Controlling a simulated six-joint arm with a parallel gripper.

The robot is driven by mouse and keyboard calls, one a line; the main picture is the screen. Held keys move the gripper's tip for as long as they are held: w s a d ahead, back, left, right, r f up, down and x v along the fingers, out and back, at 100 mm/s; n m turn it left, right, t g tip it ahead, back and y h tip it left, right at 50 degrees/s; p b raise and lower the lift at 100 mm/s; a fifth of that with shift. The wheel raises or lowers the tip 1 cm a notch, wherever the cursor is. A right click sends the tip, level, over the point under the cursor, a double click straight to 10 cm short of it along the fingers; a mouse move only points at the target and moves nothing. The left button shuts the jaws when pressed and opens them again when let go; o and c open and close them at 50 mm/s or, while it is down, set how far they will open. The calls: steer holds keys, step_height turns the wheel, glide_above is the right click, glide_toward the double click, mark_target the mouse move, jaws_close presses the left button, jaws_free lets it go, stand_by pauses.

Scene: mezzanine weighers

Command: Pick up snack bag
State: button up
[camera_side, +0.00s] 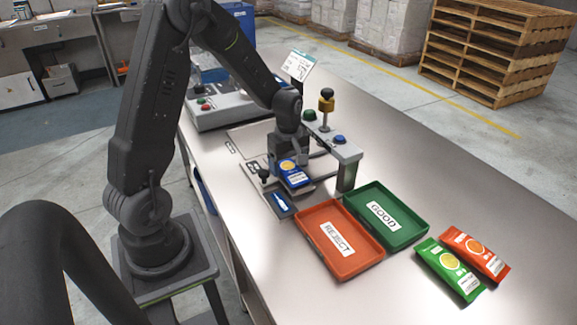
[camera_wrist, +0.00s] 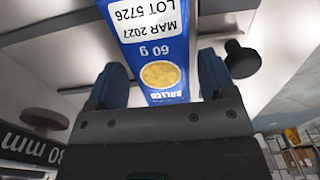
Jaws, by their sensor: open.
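A blue snack bag (camera_side: 294,174) with a yellow round picture lies at the weighing station, right by my gripper (camera_side: 283,158). The wrist view shows the bag (camera_wrist: 150,50) up close, with "60 g", "MAR 2027" and "LOT 5726" printed on it. My gripper (camera_wrist: 160,82) is open, with one finger on each side of the bag. I cannot tell whether either finger touches it. A green snack bag (camera_side: 449,270) and an orange snack bag (camera_side: 476,254) lie on the bench at the right, away from my gripper.
An orange REJECT tray (camera_side: 318,213) and a green GOOD tray (camera_side: 418,231) stand empty in front of the station. The bench's far right is clear.

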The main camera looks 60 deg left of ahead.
steer(key=c, duration=0.8)
steer(key=shift+o, duration=0.2)
steer(key=shift+r, duration=0.1)
